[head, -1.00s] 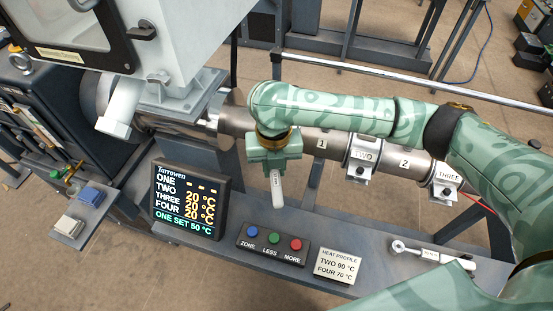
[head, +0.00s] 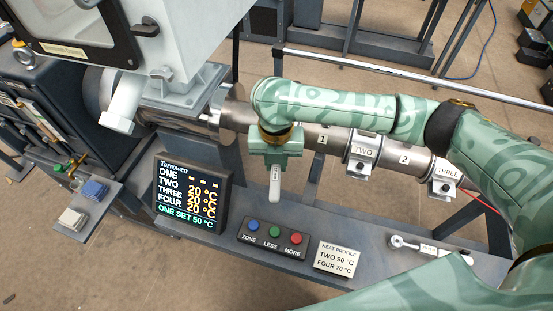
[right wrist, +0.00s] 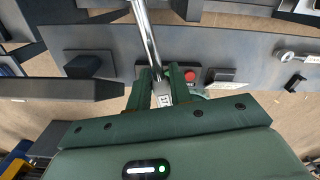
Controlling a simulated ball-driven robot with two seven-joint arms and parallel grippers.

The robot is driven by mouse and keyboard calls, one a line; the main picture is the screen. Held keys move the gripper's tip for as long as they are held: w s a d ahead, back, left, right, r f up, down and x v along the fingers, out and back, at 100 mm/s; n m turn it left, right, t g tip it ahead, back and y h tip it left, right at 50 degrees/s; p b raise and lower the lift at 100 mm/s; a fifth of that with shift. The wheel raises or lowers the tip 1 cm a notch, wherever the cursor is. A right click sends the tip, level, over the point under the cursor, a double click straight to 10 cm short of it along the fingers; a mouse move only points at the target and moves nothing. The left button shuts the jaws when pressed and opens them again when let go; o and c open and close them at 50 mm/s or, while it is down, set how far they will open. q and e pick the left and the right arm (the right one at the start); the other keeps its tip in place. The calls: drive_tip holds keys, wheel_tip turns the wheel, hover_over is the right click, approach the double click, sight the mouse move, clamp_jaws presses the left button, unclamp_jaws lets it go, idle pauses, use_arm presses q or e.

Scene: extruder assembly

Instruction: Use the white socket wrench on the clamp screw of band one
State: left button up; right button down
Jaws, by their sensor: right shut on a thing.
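My right gripper (head: 275,152) is in front of the barrel, left of the plate marked 1. It is shut on the white socket wrench (head: 275,188), whose pale handle hangs below the fingers. In the right wrist view the fingers (right wrist: 160,92) grip it, and a shiny shaft (right wrist: 146,35) runs up out of the picture. Band one and its clamp screw are not visible; my gripper and forearm cover that part of the barrel. Whether the socket sits on a screw cannot be seen. My left gripper is not in view.
Band two (head: 362,155) and band three (head: 446,180) sit further right on the barrel. The display (head: 192,193), button box (head: 272,238) and heat profile card (head: 338,259) stand on the shelf below. Another wrench (head: 427,249) lies at the shelf's right.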

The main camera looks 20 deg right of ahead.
drive_tip(key=shift+f+b, duration=0.3)
drive_tip(key=shift+f, duration=0.7)
idle(0.5)
drive_tip(key=shift+d, duration=0.1)
drive_tip(key=w+d+n, duration=0.2)
drive_tip(key=d+n, duration=0.7)
drive_tip(key=n, duration=0.4)
drive_tip(key=shift+w+d, duration=0.25)
drive_tip(key=shift+d, duration=0.1)
drive_tip(key=shift+s+a+m+p, duration=0.45)
drive_tip(key=shift+m+p, duration=0.15)
drive_tip(key=shift+p, duration=0.55)
